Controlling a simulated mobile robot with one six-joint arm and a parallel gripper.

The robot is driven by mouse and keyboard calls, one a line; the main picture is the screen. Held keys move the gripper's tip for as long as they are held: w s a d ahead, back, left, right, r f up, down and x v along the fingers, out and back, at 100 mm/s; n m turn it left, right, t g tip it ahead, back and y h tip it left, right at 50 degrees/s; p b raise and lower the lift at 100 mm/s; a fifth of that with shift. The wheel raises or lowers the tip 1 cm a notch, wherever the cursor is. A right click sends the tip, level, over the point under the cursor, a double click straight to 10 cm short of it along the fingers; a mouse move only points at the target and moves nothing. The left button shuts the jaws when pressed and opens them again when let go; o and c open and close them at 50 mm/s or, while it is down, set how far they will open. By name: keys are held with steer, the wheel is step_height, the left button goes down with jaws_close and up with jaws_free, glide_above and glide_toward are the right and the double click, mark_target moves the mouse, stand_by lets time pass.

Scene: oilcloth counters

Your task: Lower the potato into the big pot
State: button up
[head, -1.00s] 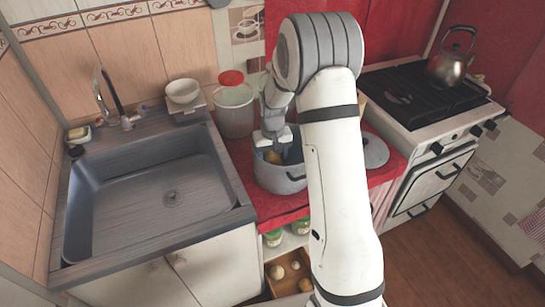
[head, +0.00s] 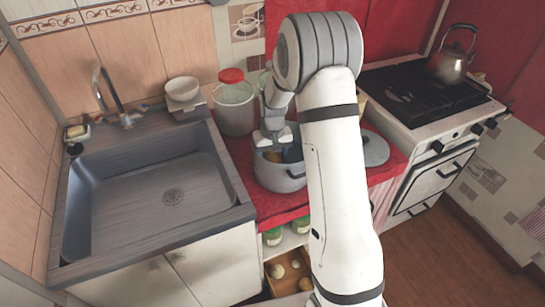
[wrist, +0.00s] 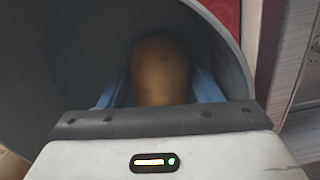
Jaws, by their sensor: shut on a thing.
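The big pot (head: 282,179) is grey metal and stands open on the red counter, partly hidden behind my arm. My gripper (head: 276,149) reaches down into the pot's mouth. The brown potato (wrist: 160,70) sits between the two bluish fingers in the wrist view, with the dark inner wall of the pot (wrist: 60,65) around it. My gripper is shut on the potato. Whether the potato touches the pot's bottom cannot be seen.
A clear container with a red lid (head: 234,108) stands behind the pot. A round grey lid (head: 374,150) lies to the right, near the stove with a kettle (head: 453,62). The sink (head: 150,190) is at left. An open drawer below holds several potatoes (head: 278,271).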

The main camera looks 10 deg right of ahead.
mark_target(273, 155)
steer(key=o, duration=1.1)
steer(key=shift+o, duration=0.2)
step_height(273, 155, up, 8)
steer(key=shift+f+b, duration=0.1)
steer(key=shift+b, duration=0.2)
steer(key=s+r+t, duration=0.1)
steer(key=s+r, duration=1)
steer(key=s, duration=0.3)
steer(key=s+r+t, duration=0.1)
steer(key=s, duration=1.3)
steer(key=shift+t, duration=0.4)
